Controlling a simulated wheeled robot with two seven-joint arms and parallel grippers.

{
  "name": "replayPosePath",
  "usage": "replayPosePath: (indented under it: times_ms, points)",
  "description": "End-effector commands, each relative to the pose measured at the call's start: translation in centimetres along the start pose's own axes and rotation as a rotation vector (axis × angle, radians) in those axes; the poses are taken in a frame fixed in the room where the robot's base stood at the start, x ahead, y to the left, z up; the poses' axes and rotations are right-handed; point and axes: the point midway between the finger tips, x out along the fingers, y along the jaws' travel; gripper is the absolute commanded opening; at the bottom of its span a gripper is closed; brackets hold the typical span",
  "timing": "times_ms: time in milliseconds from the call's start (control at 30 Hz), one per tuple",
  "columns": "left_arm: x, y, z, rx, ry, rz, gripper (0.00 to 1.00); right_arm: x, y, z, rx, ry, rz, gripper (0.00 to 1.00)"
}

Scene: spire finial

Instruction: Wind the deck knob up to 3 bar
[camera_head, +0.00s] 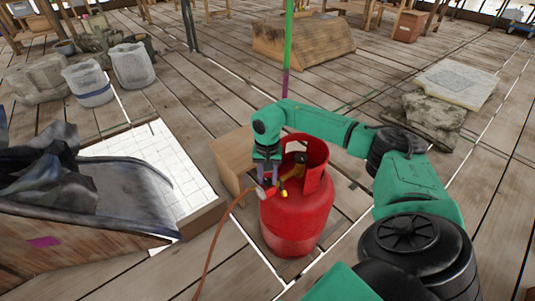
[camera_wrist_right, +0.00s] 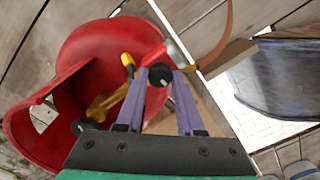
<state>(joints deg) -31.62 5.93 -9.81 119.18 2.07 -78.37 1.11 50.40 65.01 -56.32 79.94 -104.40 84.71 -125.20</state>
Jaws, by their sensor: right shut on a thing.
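A red gas bottle (camera_head: 290,222) stands upright on the plank deck, with a raised red collar around its top. It also fills the left of the right wrist view (camera_wrist_right: 100,45). A black knob (camera_wrist_right: 160,75) sits on the small red and yellow fittings beside the bottle's brass valve (camera_wrist_right: 104,106). My right gripper (camera_head: 267,180) reaches down at the bottle's near left side; in the right wrist view its purple fingers (camera_wrist_right: 160,88) are shut on the black knob. A small pale round face (camera_head: 261,192) shows at the fitting; its reading is too small to tell. My left gripper is out of view.
An orange hose (camera_head: 217,231) runs from the fitting down to the deck. A wooden box (camera_head: 233,158) stands behind the bottle. Dark sheeting (camera_head: 95,185) and a white tiled panel (camera_head: 150,160) lie left.

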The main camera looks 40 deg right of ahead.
Motion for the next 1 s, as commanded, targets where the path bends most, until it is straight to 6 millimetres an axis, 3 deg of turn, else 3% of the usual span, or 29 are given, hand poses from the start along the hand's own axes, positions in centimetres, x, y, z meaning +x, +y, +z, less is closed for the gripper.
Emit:
replayPosePath:
  times_ms: [400, 1000]
  points:
    - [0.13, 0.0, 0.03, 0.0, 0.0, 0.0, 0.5, -0.04, -0.09, 0.06, -0.261, -0.002, 0.0, 0.0]
    - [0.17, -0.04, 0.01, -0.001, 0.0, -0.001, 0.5, -0.01, -0.06, 0.09, -0.32, -0.003, 0.001, 0.0]
